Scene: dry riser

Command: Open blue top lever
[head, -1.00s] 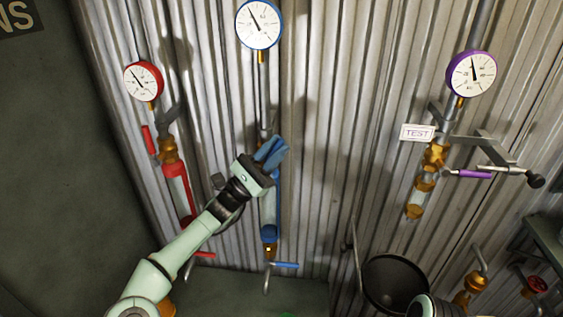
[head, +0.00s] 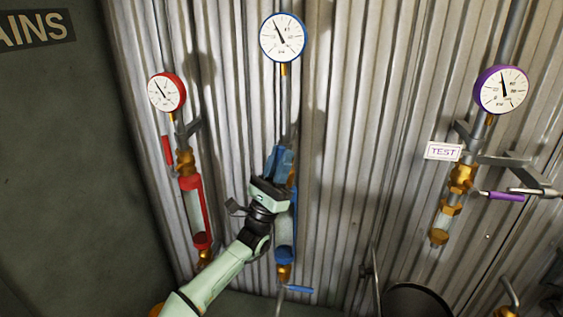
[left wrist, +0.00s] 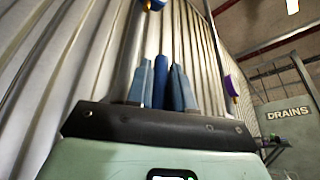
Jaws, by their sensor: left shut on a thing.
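The blue top lever (left wrist: 160,82) shows in the left wrist view as a darker blue bar between the two lighter blue fingers of my left gripper (left wrist: 162,75). In the head view my left gripper (head: 281,160) is shut on it, with its fingers pointing up along the blue riser pipe (head: 285,225). The fingers hide most of the lever and the valve there. The blue-rimmed gauge (head: 283,38) is straight above. A lower blue lever (head: 299,289) sticks out to the right at the foot of the blue riser. My right gripper is not in view.
A red riser (head: 193,205) with its gauge (head: 167,93) stands left of my left gripper. A purple-gauge riser (head: 462,178) with a TEST sign (head: 443,151) and a purple lever (head: 505,196) is at the right. Corrugated wall lies between. A dark round container (head: 415,302) is at the bottom.

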